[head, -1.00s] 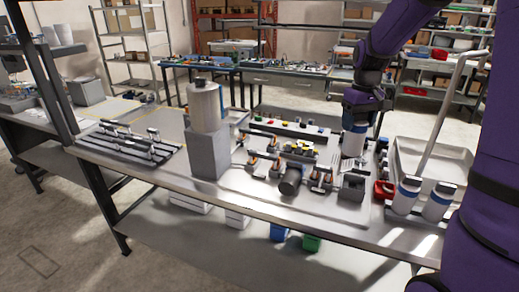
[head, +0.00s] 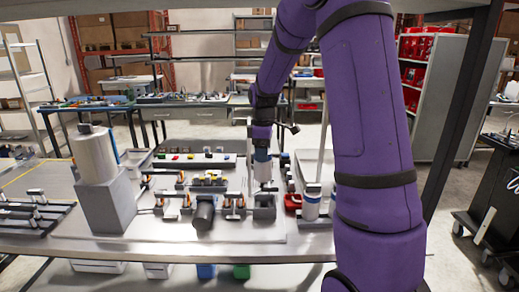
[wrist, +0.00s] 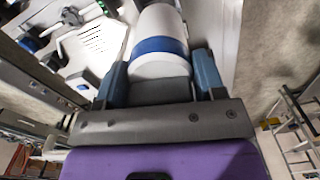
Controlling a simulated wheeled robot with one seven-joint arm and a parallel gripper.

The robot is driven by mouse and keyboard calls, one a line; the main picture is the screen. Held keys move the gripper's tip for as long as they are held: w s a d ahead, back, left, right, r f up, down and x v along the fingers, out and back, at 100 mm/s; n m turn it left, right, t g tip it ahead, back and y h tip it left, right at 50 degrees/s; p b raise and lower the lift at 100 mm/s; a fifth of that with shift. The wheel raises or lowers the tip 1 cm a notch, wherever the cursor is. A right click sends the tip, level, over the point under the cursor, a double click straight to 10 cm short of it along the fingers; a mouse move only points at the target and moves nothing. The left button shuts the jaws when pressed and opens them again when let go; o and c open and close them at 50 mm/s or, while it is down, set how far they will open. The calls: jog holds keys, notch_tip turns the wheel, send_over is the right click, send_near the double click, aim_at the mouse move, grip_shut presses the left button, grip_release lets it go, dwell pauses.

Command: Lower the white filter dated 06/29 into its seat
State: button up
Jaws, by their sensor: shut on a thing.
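My gripper (head: 262,152) is shut on a white filter with a blue band, which hangs upright over the right part of the workbench in the head view (head: 262,171). In the wrist view the filter (wrist: 160,48) sits between the two blue-grey fingers of my gripper (wrist: 161,75). Its date cannot be read. A dark grey block (head: 264,208) stands just below and in front of the held filter. I cannot tell whether it is the seat, or whether the filter touches anything below.
Another white filter with a blue band (head: 311,204) stands to the right, beside my arm. A red bin (head: 292,201) is near it. A large white cylinder (head: 95,155) stands on a grey pedestal (head: 108,205) at left. Small parts and fixtures crowd the bench between.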

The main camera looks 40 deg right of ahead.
aim_at(265, 180)
jog(key=shift+w+d+f+n, duration=0.15)
jog(key=shift+d+f+n, duration=0.45)
jog(key=shift+n, duration=0.4)
jog(key=shift+f, duration=2.9)
jog(key=shift+f, duration=2.4)
jog(key=o, duration=1.1)
jog(key=shift+o, duration=0.2)
jog(key=shift+r, duration=0.1)
notch_tip(265, 180, up, 11)
jog(key=shift+f, duration=0.2)
